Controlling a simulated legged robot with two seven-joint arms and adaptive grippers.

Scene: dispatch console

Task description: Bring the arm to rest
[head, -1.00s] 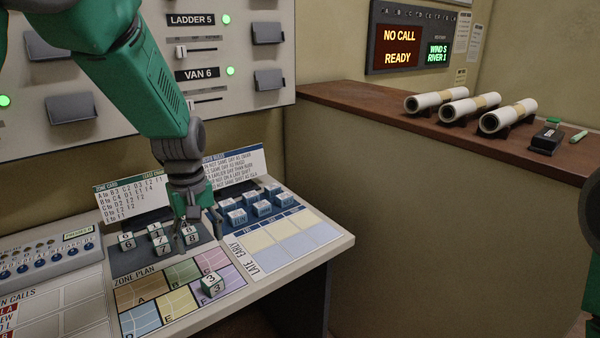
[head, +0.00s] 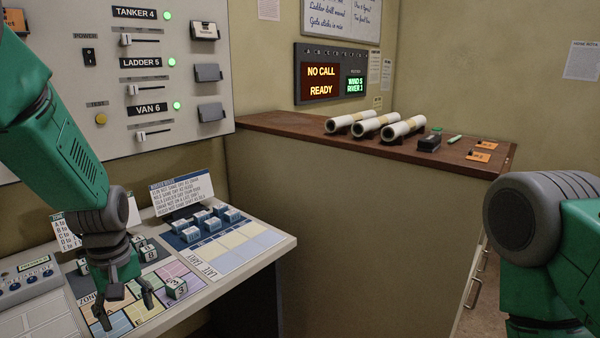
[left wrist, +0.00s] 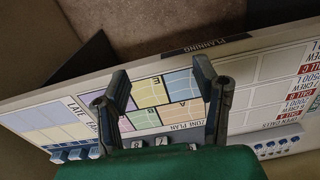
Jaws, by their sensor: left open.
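My left gripper (head: 128,308) is open and points down over the front left part of the zone plan (head: 205,288), a grid of coloured squares on the sloping desk. Nothing shows between its fingers. In the left wrist view, the open fingers (left wrist: 162,80) are spread above the coloured grid (left wrist: 148,118).
Other number blocks (head: 147,252) stand behind the gripper, partly hidden by my arm. Several blue and white blocks (head: 208,222) stand by the late and early grid (head: 235,250). Rolled papers (head: 378,127) lie on the brown ledge. A switch panel (head: 180,60) rises behind the desk.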

